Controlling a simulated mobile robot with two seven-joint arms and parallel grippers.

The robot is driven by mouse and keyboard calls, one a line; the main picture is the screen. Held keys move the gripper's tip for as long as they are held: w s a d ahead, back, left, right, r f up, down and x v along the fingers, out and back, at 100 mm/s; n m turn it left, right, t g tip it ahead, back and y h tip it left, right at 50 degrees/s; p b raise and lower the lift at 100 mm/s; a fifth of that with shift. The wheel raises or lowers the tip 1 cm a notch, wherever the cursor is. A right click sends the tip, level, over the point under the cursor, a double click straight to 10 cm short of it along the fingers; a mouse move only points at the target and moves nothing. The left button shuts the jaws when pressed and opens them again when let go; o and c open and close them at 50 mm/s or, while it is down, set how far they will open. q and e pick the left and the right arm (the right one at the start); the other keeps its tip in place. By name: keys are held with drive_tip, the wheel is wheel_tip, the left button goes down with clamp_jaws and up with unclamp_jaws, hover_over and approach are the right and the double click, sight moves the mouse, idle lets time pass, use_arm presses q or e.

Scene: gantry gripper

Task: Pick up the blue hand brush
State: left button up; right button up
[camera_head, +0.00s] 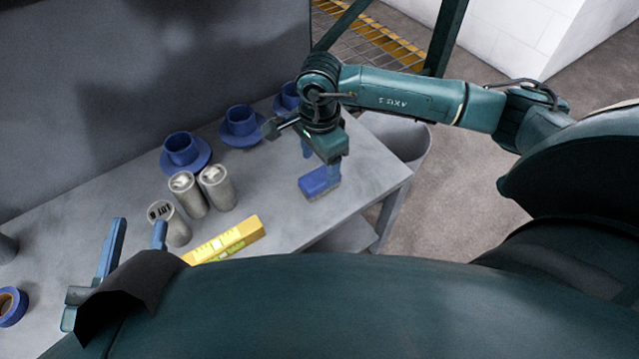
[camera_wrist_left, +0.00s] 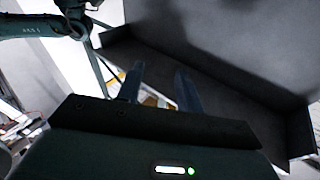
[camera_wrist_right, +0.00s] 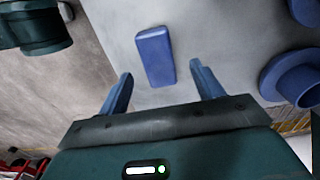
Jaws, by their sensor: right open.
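The blue hand brush (camera_head: 319,181), with a pale lower edge, lies on the grey table near its right end. It also shows in the right wrist view (camera_wrist_right: 155,57) as a blue block ahead of and between the finger lines. My right gripper (camera_head: 321,166) is just above the brush, pointing down, and partly overlaps it in the head view. In the right wrist view its fingers (camera_wrist_right: 161,70) are wide apart with nothing between them. My left gripper (camera_head: 139,226) is at the lower left, fingers apart and empty, away from the brush; its fingers (camera_wrist_left: 159,70) show apart in its wrist view.
Blue cups on saucers (camera_head: 182,152) stand along the back of the table (camera_head: 262,190). Several grey metal cans (camera_head: 217,188) and a yellow level (camera_head: 225,240) lie left of the brush. A blue tape roll (camera_head: 11,306) is at far left. Table around the brush is clear.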

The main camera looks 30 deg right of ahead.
wheel_tip(320, 180, down, 6)
drive_tip(key=shift+s+r+b, duration=0.15)
drive_tip(key=shift+r+b, duration=0.05)
drive_tip(key=shift+b, duration=1.05)
drive_tip(key=shift+f, duration=0.15)
use_arm(q)
drive_tip(key=shift+w+d, duration=0.1)
drive_tip(key=shift+d, duration=0.15)
use_arm(e)
drive_tip(key=c, duration=1.1)
drive_tip(key=shift+r, duration=0.45)
wheel_tip(320, 180, up, 9)
drive_tip(key=p, duration=0.3)
drive_tip(key=shift+f+p, duration=0.2)
drive_tip(key=shift+p, duration=0.1)
use_arm(q)
drive_tip(key=shift+a, duration=0.4)
use_arm(e)
drive_tip(key=shift+r, duration=0.35)
